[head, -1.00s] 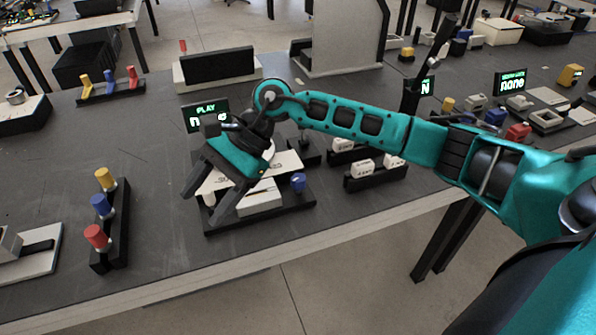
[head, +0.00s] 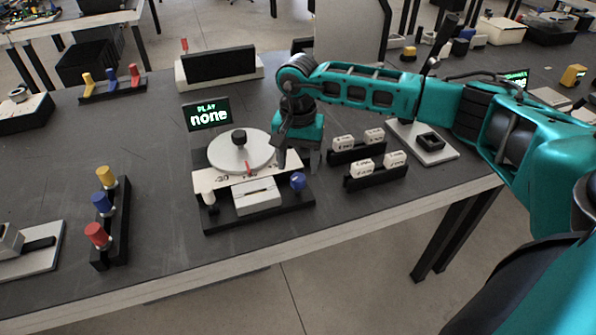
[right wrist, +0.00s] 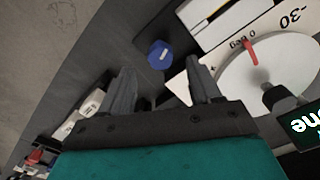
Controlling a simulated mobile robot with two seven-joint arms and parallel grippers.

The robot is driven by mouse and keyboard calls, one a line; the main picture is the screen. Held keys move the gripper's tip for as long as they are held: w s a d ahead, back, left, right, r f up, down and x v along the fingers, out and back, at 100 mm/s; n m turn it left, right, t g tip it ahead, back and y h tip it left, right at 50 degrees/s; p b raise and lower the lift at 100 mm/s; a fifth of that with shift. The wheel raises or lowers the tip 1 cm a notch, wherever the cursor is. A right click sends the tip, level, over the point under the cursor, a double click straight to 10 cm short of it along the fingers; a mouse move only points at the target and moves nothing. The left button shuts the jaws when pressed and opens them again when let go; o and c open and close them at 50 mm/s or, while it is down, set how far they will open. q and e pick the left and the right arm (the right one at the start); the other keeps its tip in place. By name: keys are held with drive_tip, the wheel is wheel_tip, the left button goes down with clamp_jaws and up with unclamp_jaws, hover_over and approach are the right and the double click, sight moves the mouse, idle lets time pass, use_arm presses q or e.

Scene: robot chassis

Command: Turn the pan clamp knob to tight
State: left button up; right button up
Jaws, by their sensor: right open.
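The device on the table has a round white disc (head: 241,153) with a black knob (head: 239,138) on top and a red pointer. A blue knob (head: 298,181) is at its front right, and a white knob (head: 209,198) at its front left. No label shows which is the pan clamp knob. My right gripper (head: 298,162) is open and empty beside the disc, just behind the blue knob. In the right wrist view, the blue knob (right wrist: 160,54) appears beyond the gap between the open fingertips (right wrist: 160,78), apart from them. My left gripper is not in view.
A display (head: 208,115) behind the disc reads "PLAY none". Black racks with white blocks (head: 375,170) stand close on the right. A rack with red, blue and yellow knobs (head: 113,220) stands on the left. The table between that rack and the device is clear.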

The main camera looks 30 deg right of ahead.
sight(298, 177)
drive_tip(key=shift+f, duration=1.9)
drive_tip(key=shift+c, duration=0.4)
drive_tip(key=c, duration=1)
drive_tip(key=shift+o, duration=0.2)
